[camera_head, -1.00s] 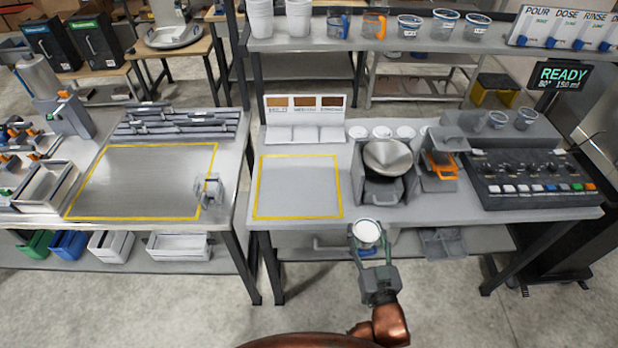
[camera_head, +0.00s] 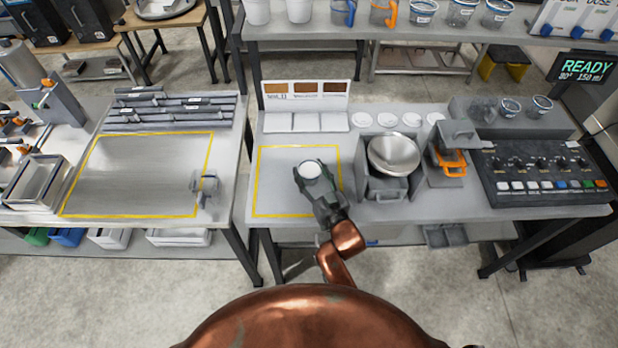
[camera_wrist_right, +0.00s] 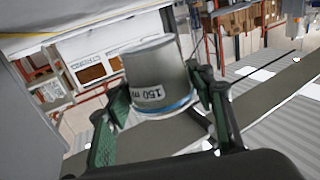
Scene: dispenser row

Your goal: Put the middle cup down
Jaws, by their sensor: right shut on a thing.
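My right gripper (camera_head: 316,184) is shut on a small cup (camera_head: 312,170) with a white top. In the right wrist view the cup (camera_wrist_right: 154,72) is grey, with a blue band and a label that reads 150 ml. It sits between the green finger pads (camera_wrist_right: 160,120). In the head view the cup appears over the right part of the yellow-outlined area (camera_head: 272,185) on the right table. I cannot tell whether its base touches the table. The arm and gripper hide part of the area's front right. My left gripper is not in view.
A three-panel colour sample stand (camera_head: 306,100) is behind the area. A metal bowl (camera_head: 395,153) on a grey stand is to the right, beside an orange-handled device (camera_head: 448,162) and a button console (camera_head: 545,172). The left part of the outlined area is clear.

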